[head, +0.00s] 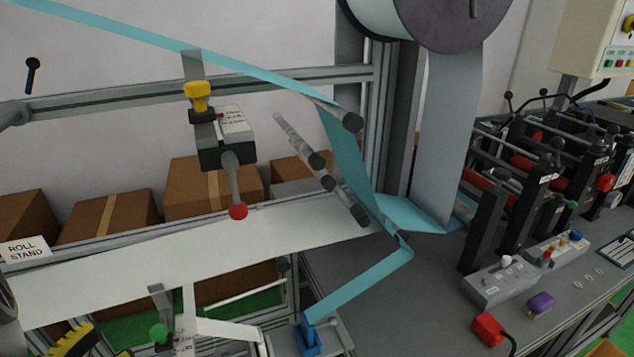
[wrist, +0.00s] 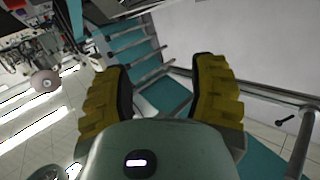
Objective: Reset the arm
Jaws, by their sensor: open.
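My gripper (wrist: 163,75) shows in the wrist view with its two ribbed yellow fingers spread wide apart. Nothing is held between them. Behind the gap are teal web (wrist: 167,97) and several rollers, with no visible contact. In the head view a ribbed yellow-and-black finger of my gripper (head: 72,341) shows at the bottom left edge; the rest of it is cut off.
Teal web (head: 345,150) runs over rollers down to a blue clip (head: 307,338). A white web (head: 180,260) spans the left, below a red-knobbed lever (head: 238,211). Cardboard boxes (head: 215,185) stand behind. The grey bench (head: 400,300) has bare room mid-right.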

